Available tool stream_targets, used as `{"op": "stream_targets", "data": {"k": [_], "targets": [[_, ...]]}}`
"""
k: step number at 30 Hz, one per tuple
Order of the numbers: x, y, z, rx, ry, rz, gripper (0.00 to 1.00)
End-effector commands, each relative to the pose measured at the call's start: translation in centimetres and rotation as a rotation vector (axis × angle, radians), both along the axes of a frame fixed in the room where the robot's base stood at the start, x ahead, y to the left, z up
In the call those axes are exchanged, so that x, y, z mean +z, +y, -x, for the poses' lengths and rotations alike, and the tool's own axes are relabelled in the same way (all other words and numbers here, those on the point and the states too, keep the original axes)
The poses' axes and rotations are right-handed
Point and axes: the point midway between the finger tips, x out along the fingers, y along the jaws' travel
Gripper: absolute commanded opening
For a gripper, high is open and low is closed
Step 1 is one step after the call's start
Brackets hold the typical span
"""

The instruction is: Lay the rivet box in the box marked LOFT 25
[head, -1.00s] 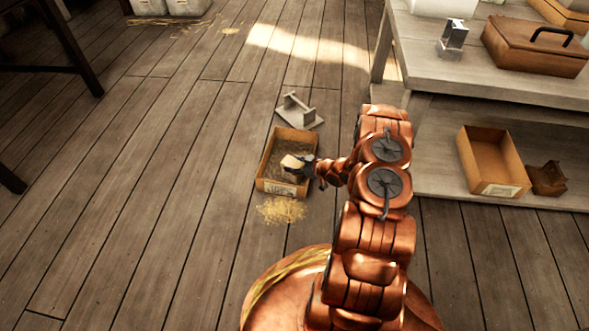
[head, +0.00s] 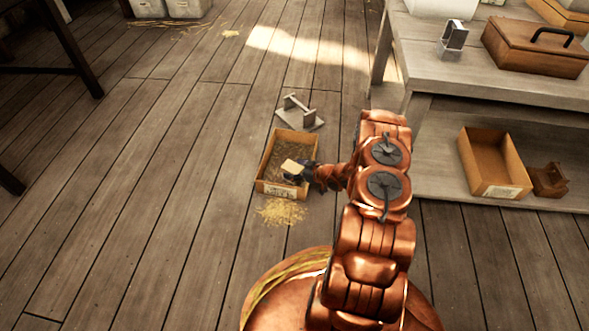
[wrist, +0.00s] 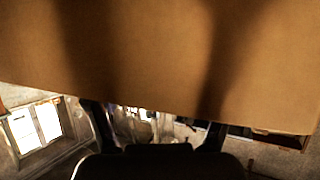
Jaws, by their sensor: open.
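The rivet box seems to be the small pale block (head: 291,166) in the head view, inside or just over the open cardboard box (head: 262,187) on the floor. That cardboard box has a white label on its near side, too small to read. My gripper (head: 302,172) is open, low at the cardboard box's right side, right beside the pale block. I cannot tell whether they touch. In the wrist view a brown surface (wrist: 160,50) fills the top, with two dark shadow bands; I cannot tell which box it belongs to. My dark fingers (wrist: 155,130) stand apart below it.
A second labelled open box (head: 482,160) stands on the low shelf at right, beside a small brown object (head: 548,180). A grey stand (head: 299,112) is behind the floor box; straw (head: 281,212) lies in front. The bench (head: 490,75) is at right.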

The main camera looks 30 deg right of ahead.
Motion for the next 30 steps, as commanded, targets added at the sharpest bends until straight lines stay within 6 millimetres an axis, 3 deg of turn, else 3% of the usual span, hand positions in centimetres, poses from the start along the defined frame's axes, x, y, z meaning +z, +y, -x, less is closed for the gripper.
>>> {"op": "stream_targets", "data": {"k": [7,21,30], "targets": [[0.7,-0.3,0.5,-0.002,0.0,0.0,0.82],[4.6,-3.1,7.7,-0.004,0.0,-0.002,0.82],[5.5,-3.8,9.9,0.0,0.0,0.002,0.82]]}}
